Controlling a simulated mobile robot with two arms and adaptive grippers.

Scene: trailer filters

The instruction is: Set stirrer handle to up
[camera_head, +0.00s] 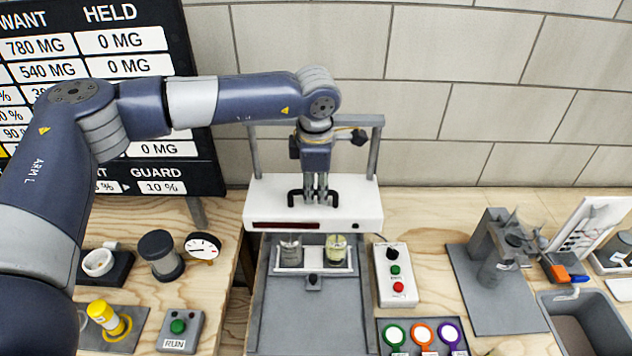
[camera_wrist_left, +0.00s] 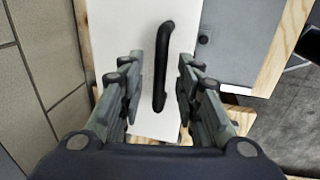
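A black bar handle (camera_head: 333,195) stands on the white crossbeam box (camera_head: 350,215) of the stirrer, between two grey posts. The handle also shows in the left wrist view (camera_wrist_left: 167,35). My left gripper (camera_head: 316,195) points down over the middle of the handle and hides that part. In the left wrist view the fingers (camera_wrist_left: 160,75) are apart, one on each side of the handle, with a gap on both sides. Below the box, two glass beakers (camera_head: 290,250) (camera_head: 336,249) sit in a white holder. My right gripper is not in view.
A control box (camera_head: 396,275) with a black knob and green and red buttons stands right of the stirrer. A dial gauge (camera_head: 202,247) and a RUN button box (camera_head: 180,328) are at left. A grey stand (camera_head: 495,255) and sink (camera_head: 590,325) are at right.

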